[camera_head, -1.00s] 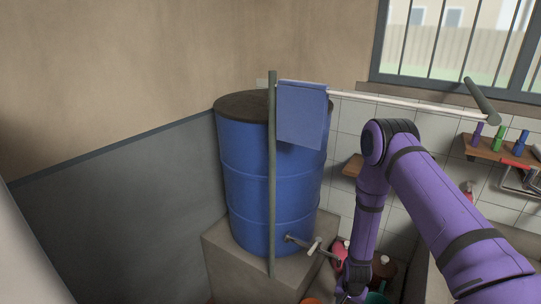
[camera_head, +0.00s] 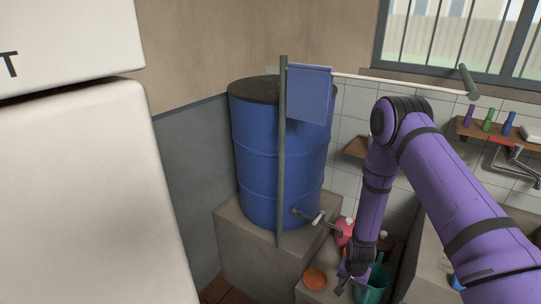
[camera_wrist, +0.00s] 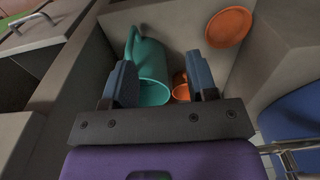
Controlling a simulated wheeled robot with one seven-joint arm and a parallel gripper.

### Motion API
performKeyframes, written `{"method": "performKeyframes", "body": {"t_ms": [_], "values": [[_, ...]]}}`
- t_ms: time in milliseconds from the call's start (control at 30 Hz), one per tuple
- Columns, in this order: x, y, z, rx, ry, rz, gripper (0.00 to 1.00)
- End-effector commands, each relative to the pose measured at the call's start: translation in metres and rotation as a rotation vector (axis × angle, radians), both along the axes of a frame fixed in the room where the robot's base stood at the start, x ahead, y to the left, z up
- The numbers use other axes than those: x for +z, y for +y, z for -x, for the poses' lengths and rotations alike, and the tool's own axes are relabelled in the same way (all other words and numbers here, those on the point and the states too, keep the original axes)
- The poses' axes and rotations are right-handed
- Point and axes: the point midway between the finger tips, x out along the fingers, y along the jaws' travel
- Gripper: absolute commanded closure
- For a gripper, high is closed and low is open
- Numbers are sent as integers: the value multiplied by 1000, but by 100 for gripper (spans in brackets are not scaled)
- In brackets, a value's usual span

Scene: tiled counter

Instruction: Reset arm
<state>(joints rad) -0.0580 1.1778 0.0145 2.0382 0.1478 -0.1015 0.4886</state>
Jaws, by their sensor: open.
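My gripper (camera_wrist: 162,88) is open in the wrist view, with its two dark fingers apart and nothing held between them. Beyond the fingers is a teal watering-can-like vessel (camera_wrist: 152,60), partly behind the left finger. An orange cup-like item (camera_wrist: 181,92) shows between the fingers, partly hidden by the right one. In the head view my purple arm hangs down on the right, and the gripper (camera_head: 345,288) is small and low, beside the teal vessel (camera_head: 372,288).
A blue barrel (camera_head: 270,165) stands on a concrete block (camera_head: 245,245) with a tap (camera_head: 312,217). A post (camera_head: 283,160) and hanging blue cloth (camera_head: 310,95) are in front. An orange disc (camera_head: 315,278) lies low. A wall shelf (camera_head: 490,130) holds small bottles. A white body fills the left.

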Motion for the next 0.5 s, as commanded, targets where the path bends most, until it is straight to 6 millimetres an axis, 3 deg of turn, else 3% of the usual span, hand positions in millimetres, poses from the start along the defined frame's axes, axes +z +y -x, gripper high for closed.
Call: {"method": "performKeyframes", "body": {"t_ms": [367, 500], "values": [[71, 1, -28, 43, -39, -9, 47], [120, 0, -41, 75, -65, -14, 47]]}}
